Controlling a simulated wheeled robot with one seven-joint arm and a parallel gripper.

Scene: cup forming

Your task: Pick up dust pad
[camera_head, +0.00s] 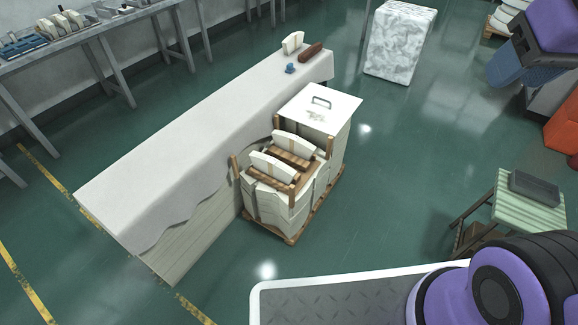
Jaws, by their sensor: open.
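I cannot tell for sure which thing is the dust pad. A pale block-like item (292,42) stands at the far end of the long white-covered table (190,140). A dark brown, elongated item (311,53) lies beside it, and a small blue object (290,69) lies just in front. A dark grey flat item (535,187) lies on a green-striped stand (520,210) at the right.
Stacked pale pieces (278,205) on a wooden pallet and a white-topped box with a handle (335,108) stand against the table's right side. A wrapped white block (400,42) stands behind. A workbench (75,40) is at upper left. Green floor (400,170) is clear in the middle.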

